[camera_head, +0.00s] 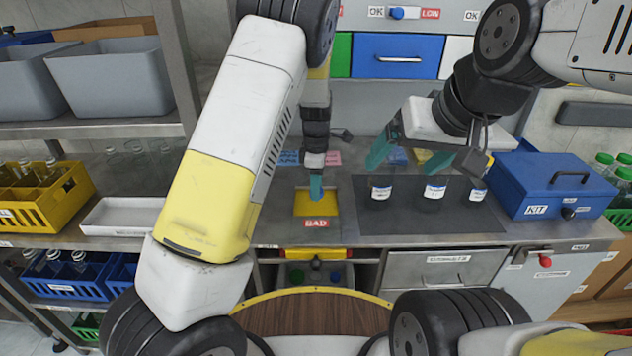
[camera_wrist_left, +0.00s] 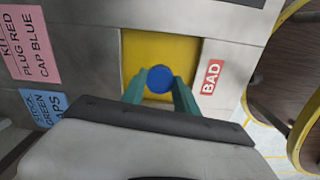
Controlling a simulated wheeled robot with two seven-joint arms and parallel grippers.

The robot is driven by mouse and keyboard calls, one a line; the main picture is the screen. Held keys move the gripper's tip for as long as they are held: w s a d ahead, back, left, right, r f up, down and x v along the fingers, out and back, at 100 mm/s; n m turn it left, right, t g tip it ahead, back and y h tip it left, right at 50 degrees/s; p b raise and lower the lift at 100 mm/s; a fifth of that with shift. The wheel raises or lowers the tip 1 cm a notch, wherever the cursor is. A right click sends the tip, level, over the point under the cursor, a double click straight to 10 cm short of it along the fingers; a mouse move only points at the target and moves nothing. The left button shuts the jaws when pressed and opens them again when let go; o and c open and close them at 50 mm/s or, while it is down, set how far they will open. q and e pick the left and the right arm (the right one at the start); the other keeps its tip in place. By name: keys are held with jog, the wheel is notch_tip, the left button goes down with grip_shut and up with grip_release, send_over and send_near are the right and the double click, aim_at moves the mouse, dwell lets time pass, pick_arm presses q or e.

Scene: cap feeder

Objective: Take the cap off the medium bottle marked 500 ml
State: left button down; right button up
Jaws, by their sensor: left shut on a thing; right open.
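Three dark bottles with white labels stand on a black mat: a left one (camera_head: 381,190), a middle one (camera_head: 434,190) and a right one (camera_head: 478,190). Their label text is too small to read, so I cannot tell which is the 500 ml one. My left gripper (camera_head: 316,190) is shut on a round blue cap (camera_wrist_left: 159,79), held over the yellow BAD bin (camera_wrist_left: 133,48). The bin also shows in the head view (camera_head: 304,208). My right gripper (camera_head: 409,158) is open, its teal fingers spread above and behind the left and middle bottles.
A blue KIT box (camera_head: 545,190) stands right of the mat (camera_head: 420,222). Green-capped bottles (camera_head: 604,160) are at the far right. A white tray (camera_head: 122,215) and a yellow crate (camera_head: 45,205) of glass bottles are at the left. Pink and blue note cards lie behind the bin.

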aim_at(316, 204)
pick_arm(q)
jog(key=shift+w+f, duration=0.1)
jog(key=shift+f, duration=1.7)
jog(key=shift+f, duration=0.1)
jog(key=c, duration=0.9)
grip_release()
jog(key=shift+c, duration=0.2)
